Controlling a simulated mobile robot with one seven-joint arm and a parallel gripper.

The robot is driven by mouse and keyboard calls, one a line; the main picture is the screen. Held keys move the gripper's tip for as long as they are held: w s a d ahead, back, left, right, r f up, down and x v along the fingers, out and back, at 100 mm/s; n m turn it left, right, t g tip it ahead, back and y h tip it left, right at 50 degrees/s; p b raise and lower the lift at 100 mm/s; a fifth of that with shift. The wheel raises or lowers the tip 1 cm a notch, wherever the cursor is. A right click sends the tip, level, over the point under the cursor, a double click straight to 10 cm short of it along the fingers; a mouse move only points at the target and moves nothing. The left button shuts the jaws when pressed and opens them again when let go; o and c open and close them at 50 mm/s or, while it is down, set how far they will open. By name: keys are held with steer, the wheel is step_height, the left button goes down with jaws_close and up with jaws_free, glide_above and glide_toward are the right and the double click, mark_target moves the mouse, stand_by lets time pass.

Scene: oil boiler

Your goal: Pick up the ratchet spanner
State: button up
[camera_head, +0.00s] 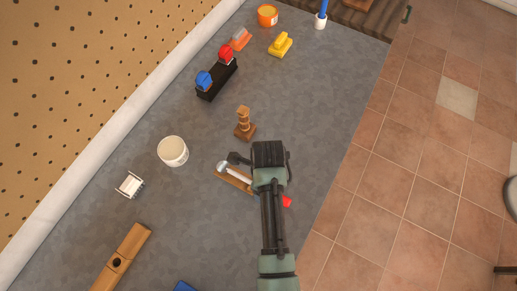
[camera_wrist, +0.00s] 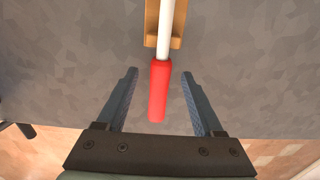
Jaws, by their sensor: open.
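The ratchet spanner has a red handle (camera_wrist: 159,92) and a pale shaft (camera_wrist: 166,35), and its light head (camera_head: 222,167) shows in the head view. It lies across a wooden holder (camera_head: 238,181), with the handle sticking out beyond it. My gripper (camera_wrist: 159,72) is open and empty. In the wrist view the red handle lies between its two fingers, with a gap on each side; whether the fingers are down at its height I cannot tell. In the head view my arm hides the fingers and the middle of the spanner.
On the grey bench (camera_head: 330,110) stand a wooden piece (camera_head: 244,124), a white bucket (camera_head: 173,151), a black block with blue and red knobs (camera_head: 217,78) and a wooden beam (camera_head: 120,257). The bench edge and tiled floor are to the right.

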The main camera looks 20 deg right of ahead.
steer(key=shift+f, duration=0.35)
jaws_close()
